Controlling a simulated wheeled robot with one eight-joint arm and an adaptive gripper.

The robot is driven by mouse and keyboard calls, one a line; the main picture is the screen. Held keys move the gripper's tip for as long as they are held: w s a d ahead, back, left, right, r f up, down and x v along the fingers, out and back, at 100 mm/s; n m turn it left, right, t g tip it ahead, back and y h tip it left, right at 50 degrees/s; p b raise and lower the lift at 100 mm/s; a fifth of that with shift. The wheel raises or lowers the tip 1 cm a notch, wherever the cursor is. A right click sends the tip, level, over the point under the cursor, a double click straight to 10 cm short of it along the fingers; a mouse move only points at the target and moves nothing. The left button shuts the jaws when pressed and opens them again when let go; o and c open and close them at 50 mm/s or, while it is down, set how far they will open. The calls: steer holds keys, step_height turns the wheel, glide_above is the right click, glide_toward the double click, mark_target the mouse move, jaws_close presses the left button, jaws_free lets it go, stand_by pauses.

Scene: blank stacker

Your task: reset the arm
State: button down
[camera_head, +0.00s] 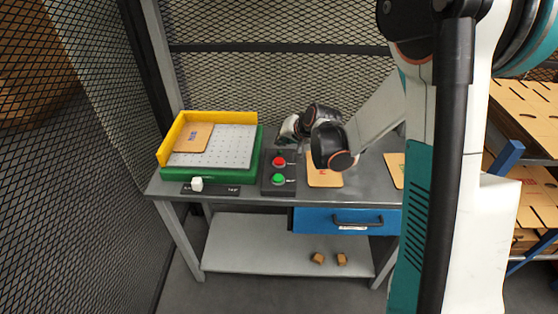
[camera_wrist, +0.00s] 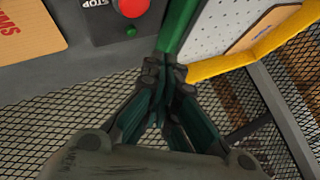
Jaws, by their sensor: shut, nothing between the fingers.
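My gripper (camera_wrist: 168,72) is shut and empty in the wrist view, its dark green fingers together at the tips. In that view the tips lie over the edge of the green base (camera_wrist: 178,25), near the control box (camera_wrist: 95,22). In the head view my arm reaches over the table from the right, and its wrist hangs above the back of the control box (camera_head: 266,187). The fingers themselves are hard to make out in the head view.
A yellow-edged fixture (camera_head: 212,119) with a white perforated plate holds one tan blank (camera_head: 193,136) at its left. Red (camera_head: 279,161) and green (camera_head: 278,180) buttons stand beside it. More blanks (camera_head: 325,178) lie right on the grey table. Mesh fencing (camera_head: 270,80) stands behind.

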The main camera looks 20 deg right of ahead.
steer(key=s+a+r+n+g+h, duration=0.1)
steer(key=s+a+r+n, duration=0.15)
steer(key=s+r, duration=1.2)
steer(key=s+d+n+h, duration=0.1)
steer(key=s+n, duration=0.2)
steer(key=s, duration=1.6)
steer(key=shift+s+d+f+g+h, duration=0.2)
steer(key=shift+d+f+g+h, duration=0.1)
steer(key=shift+f+g+h, duration=0.1)
